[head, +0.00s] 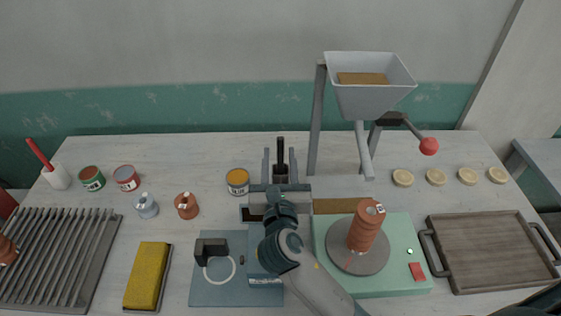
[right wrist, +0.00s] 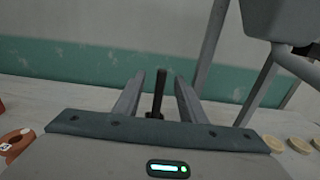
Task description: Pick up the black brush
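The black brush (head: 280,151) stands upright at the middle of the table, its dark handle pointing up. My right gripper (head: 280,160) reaches toward it with its two fingers spread, one on each side of the brush. In the right wrist view, the black brush (right wrist: 159,94) shows between the open fingers (right wrist: 158,98), with a gap on both sides. Its lower end is partly hidden behind my gripper's body. My left gripper is not in view.
A hopper (head: 369,90) on legs stands right of the brush, its spout close by. A labelled can (head: 238,181) stands to the left. Nearer are a green wheel unit (head: 400,285) with a clay cylinder (head: 367,226), a blue mat (head: 212,292) and a yellow sponge (head: 148,274).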

